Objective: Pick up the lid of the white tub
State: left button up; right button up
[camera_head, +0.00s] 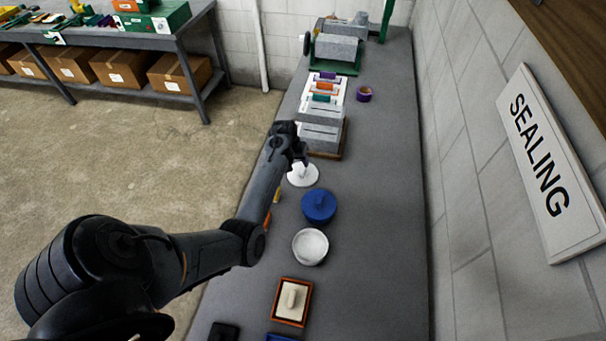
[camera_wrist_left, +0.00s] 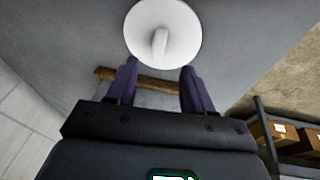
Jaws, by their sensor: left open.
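The white lid (camera_head: 303,178) is a round disc with an upright grip on top. It lies on the grey bench (camera_head: 375,240), and in the left wrist view the lid (camera_wrist_left: 178,48) shows just beyond the fingertips. The white tub (camera_head: 310,247) stands open nearer to me, apart from the lid. My left gripper (camera_head: 300,160) is over the far part of the lid in the head view and hides some of it. My right gripper is out of view.
A blue lidded tub (camera_head: 318,207) stands between the lid and the white tub. Grey blocks (camera_head: 322,137) on a wooden base stand just beyond my gripper. A framed tray (camera_head: 277,313) lies nearer, and a purple tape roll (camera_head: 364,94) farther off. The bench's right side is clear beside the wall.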

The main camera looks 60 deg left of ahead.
aim_at(302, 169)
pick_arm(q)
jog(key=shift+x, duration=3.05)
jog(key=shift+d, duration=0.1)
grip_shut()
